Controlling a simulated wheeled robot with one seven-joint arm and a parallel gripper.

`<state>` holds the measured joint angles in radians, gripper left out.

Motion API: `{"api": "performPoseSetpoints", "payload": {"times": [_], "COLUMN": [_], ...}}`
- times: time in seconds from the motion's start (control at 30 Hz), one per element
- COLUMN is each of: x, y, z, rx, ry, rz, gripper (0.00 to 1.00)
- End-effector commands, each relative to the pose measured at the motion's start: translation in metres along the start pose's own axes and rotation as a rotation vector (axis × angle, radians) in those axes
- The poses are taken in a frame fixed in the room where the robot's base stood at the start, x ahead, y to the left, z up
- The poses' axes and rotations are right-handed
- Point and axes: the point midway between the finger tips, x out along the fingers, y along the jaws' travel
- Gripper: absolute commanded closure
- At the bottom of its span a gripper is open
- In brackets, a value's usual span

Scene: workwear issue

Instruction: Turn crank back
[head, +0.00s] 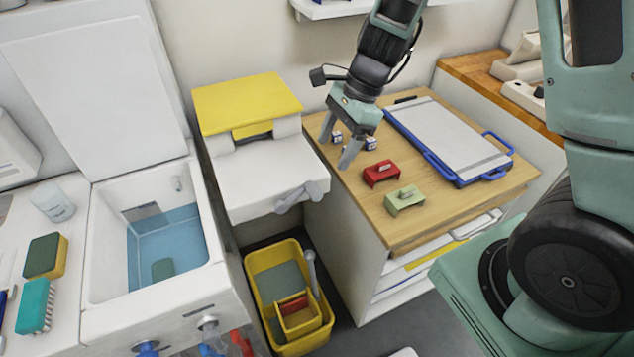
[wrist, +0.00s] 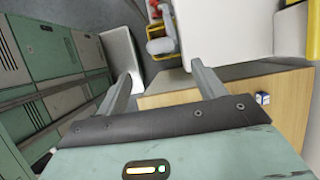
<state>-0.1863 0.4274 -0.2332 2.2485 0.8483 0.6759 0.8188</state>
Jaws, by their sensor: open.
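The grey crank (head: 297,197) is on the front right corner of the white machine (head: 262,178) with the yellow top. In the wrist view, a grey part that looks like the crank (wrist: 161,46) shows beyond the fingertips, beside the white machine body (wrist: 218,35). My gripper (head: 338,148) is open and empty, above the left part of the wooden counter, up and to the right of the crank. Its two fingers are spread apart in the wrist view (wrist: 161,76). Nothing touches the crank.
Two small dice-like blocks (head: 370,143), a red block (head: 381,173), a green block (head: 405,200) and a blue-edged board (head: 447,138) lie on the wooden counter (head: 357,202). A yellow bucket (head: 318,343) stands on the floor below the machine. A water-filled sink (head: 101,285) is at left.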

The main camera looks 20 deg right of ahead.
Motion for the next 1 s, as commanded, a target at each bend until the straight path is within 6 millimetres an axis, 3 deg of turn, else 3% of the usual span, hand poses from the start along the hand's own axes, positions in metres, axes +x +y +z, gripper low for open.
{"api": "performPoseSetpoints", "payload": {"times": [0.3, 0.5, 0.97, 1.0], "x": [0.068, 0.096, 0.107, 0.107], "y": [0.001, 0.000, 0.000, 0.000], "z": [0.000, 0.000, 0.001, 0.001], "rx": [-0.001, -0.002, -0.003, -0.003], "ry": [0.000, 0.000, 0.000, 0.000], "rz": [0.004, 0.002, 0.000, 0.000], "gripper": [0.31, 0.31, 0.31, 0.39]}}
